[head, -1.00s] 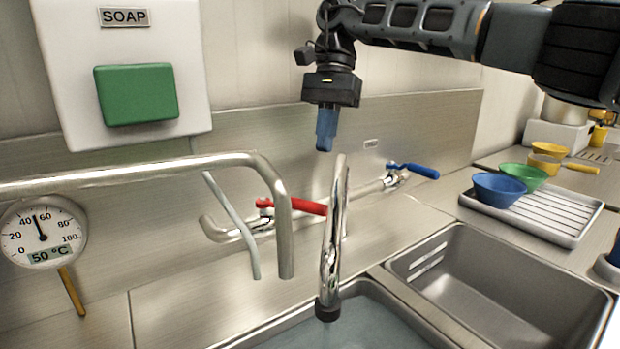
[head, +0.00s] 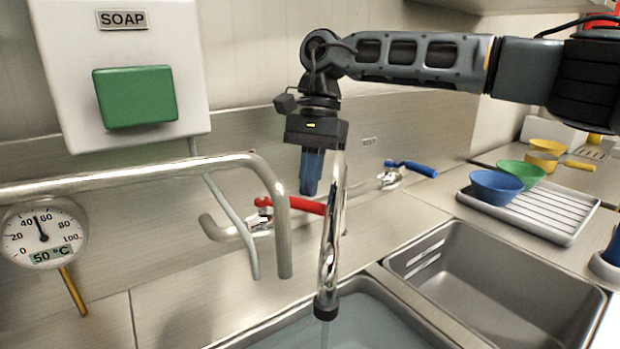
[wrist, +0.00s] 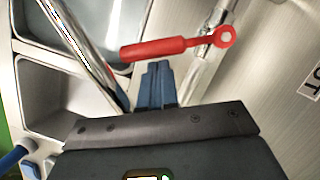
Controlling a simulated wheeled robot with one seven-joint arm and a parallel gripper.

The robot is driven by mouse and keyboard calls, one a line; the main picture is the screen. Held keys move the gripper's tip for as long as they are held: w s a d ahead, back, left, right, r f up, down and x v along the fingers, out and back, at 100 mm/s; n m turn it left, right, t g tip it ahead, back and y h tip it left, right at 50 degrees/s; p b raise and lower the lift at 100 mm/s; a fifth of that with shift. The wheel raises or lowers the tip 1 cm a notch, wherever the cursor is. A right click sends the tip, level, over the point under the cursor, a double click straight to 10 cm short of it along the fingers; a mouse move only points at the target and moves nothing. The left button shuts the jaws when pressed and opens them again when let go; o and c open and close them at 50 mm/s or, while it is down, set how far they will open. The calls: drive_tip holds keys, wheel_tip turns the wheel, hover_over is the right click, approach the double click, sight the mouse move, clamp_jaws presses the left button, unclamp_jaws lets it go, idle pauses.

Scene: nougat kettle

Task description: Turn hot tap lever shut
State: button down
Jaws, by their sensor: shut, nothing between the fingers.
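The red hot tap lever (head: 308,206) lies roughly level along the pipe behind the chrome spout (head: 331,240), pointing right from its pivot. My gripper (head: 310,192) is shut and empty, pointing down, with its blue fingertips just above the lever in the head view. In the wrist view the closed fingers (wrist: 158,72) end close beside the lever's red grip (wrist: 155,49). I cannot tell whether they touch it. The lever's pivot shows at the right of the wrist view. The spout hides part of the lever's far end in the head view.
A blue lever (head: 411,168) sits further right on the pipework. A bent steel rail (head: 150,176) and a thermometer (head: 42,234) stand at left. The basin (head: 360,310) holds water, with a faint streak below the spout. A drainer tray (head: 560,215) with bowls is at right.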

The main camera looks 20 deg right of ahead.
drive_tip(key=shift+s+a+m, duration=0.25)
drive_tip(key=shift+s+m, duration=0.2)
drive_tip(key=shift+m, duration=0.25)
drive_tip(key=shift+s+a+m+t+b, duration=0.4)
drive_tip(key=shift+s+m+b, duration=0.1)
drive_tip(key=shift+m, duration=0.3)
drive_tip(key=shift+s+a+b, duration=0.35)
drive_tip(key=shift+s+a, duration=0.35)
drive_tip(key=shift+a, duration=0.25)
